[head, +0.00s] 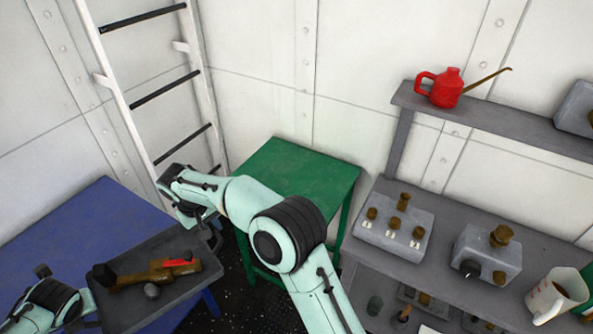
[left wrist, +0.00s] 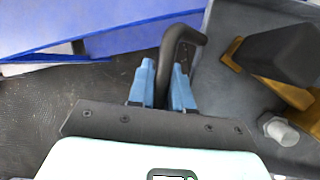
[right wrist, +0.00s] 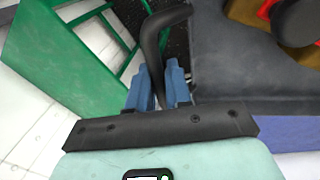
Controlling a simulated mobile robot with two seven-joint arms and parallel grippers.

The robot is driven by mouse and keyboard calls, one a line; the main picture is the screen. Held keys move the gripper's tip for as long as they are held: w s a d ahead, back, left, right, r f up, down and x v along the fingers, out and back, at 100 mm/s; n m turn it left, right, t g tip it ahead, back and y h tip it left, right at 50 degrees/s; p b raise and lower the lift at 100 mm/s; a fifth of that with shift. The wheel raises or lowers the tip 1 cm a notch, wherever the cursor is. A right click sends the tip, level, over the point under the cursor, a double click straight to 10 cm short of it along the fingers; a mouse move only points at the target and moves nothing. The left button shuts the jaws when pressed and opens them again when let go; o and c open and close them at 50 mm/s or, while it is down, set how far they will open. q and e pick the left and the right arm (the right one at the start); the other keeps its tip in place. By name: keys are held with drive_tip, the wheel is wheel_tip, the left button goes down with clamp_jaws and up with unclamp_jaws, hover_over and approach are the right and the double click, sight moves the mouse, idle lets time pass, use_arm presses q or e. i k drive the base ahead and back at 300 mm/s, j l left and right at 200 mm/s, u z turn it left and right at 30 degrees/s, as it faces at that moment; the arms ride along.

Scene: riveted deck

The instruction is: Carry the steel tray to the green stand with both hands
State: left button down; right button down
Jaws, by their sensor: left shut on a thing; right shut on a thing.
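The grey steel tray (head: 190,293) is at the lower left of the head view, overlapping the right part of the blue table. Whether it touches the table I cannot tell. My left gripper (left wrist: 162,85) is shut on the tray's dark bar handle (left wrist: 180,45) on one side. My right gripper (right wrist: 160,85) is shut on the opposite handle (right wrist: 160,30). The green stand (head: 300,165) is behind my right arm, its visible top bare.
The blue table (head: 85,220) stands at left, with a white ladder (head: 120,105) behind. A grey bench (head: 385,262) at right bears knobbed boxes (head: 395,222) and a white jug (head: 556,294). A red oil can (head: 445,88) is on the shelf above. Dark floor shows between table and stand.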

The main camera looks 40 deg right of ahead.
sight(291, 190)
drive_tip(key=i+z, duration=0.35)
drive_tip(key=i, duration=0.35)
drive_tip(key=i+z, duration=0.35)
drive_tip(key=i, duration=0.3)
drive_tip(key=z, duration=1.65)
drive_tip(key=j, duration=0.1)
